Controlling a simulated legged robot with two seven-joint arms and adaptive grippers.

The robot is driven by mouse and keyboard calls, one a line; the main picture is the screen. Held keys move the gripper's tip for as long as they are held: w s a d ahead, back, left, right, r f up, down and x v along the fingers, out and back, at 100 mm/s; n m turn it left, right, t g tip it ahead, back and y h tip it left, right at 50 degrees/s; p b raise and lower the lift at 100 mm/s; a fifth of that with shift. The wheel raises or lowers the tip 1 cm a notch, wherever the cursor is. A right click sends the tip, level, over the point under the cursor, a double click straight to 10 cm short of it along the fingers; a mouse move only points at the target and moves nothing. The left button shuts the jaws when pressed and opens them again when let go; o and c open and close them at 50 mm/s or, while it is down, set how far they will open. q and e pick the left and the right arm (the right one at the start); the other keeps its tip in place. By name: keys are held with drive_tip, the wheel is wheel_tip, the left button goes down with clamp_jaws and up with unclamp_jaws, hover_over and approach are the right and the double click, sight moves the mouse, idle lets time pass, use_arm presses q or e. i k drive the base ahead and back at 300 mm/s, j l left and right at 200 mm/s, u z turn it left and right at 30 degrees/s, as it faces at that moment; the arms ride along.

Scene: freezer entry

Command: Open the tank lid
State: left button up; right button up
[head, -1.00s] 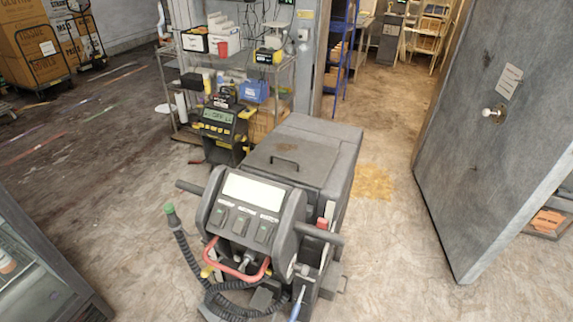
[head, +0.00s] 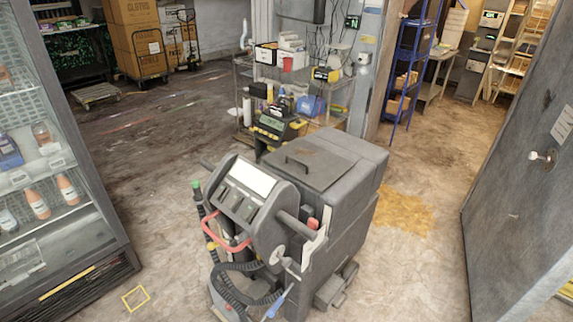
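A grey floor-cleaning machine (head: 345,205) stands on the floor in the middle of the head view. Its tank lid (head: 318,168) is the flat dark grey panel on top, with a small black handle (head: 297,163) near its left edge. The lid lies flat and looks closed. The control panel (head: 241,190), with a white display and a red bar below it, faces toward me. Neither of my grippers is in view.
A glass-front fridge (head: 60,190) with bottles stands at the left. An open grey door (head: 525,170) stands at the right. A wire shelf (head: 244,95) with supplies is behind the machine.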

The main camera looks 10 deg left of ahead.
sight(316, 167)
drive_tip(key=i+l+u, duration=0.2)
drive_tip(key=l, duration=0.3)
drive_tip(key=i+l+u, duration=0.1)
drive_tip(key=l+u, duration=0.15)
drive_tip(key=l, duration=0.3)
drive_tip(key=i+l+u, duration=0.2)
drive_tip(key=l, duration=0.35)
drive_tip(key=k+j, duration=0.05)
drive_tip(key=k, duration=0.05)
